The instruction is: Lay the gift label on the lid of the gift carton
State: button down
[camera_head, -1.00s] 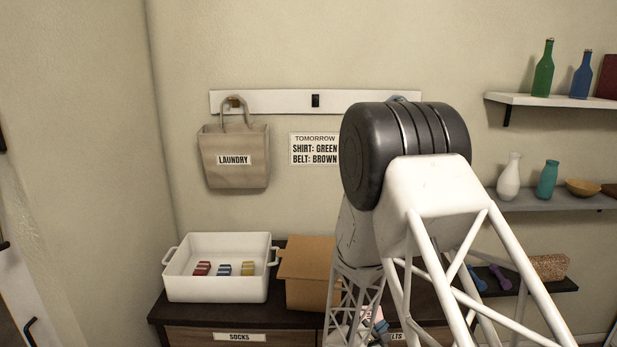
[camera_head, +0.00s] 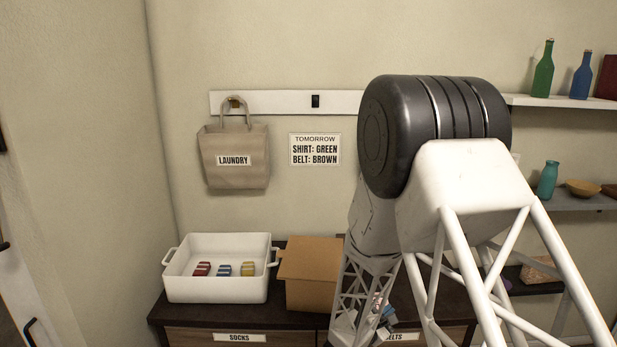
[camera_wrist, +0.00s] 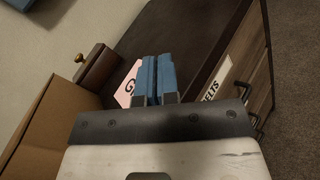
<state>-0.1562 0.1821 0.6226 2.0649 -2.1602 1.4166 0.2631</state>
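The gift carton (camera_head: 311,275) is the brown cardboard box on the dresser, with its lid on. Its side also shows at the left of the wrist view (camera_wrist: 42,125). The gift label (camera_wrist: 127,84) is a pale pink card with a dark "G", partly hidden behind my blue fingers. My gripper (camera_wrist: 156,80) has its fingers side by side with only a narrow gap. The frames do not show whether the label is between them or lies beyond them. In the head view my gripper (camera_head: 380,322) is low, right of the carton, mostly hidden by my arm.
A white tub (camera_head: 217,283) with red, blue and yellow items stands left of the carton. A small dark box with a brass knob (camera_wrist: 95,68) stands near the carton. The dresser's front edge, with a BELTS drawer label (camera_wrist: 217,78), is right of my fingers. Shelves with bottles (camera_head: 543,70) are at right.

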jog(key=shift+f, duration=0.15)
dwell(0.3)
jog(key=shift+s+a+f, duration=0.9)
jog(key=shift+a+f, duration=0.1)
jog(key=shift+f, duration=1.3)
notch_tip(320, 180, up, 14)
jog(key=w+d, duration=0.1)
jog(key=d, duration=0.1)
jog(key=shift+w, duration=0.4)
dwell(0.4)
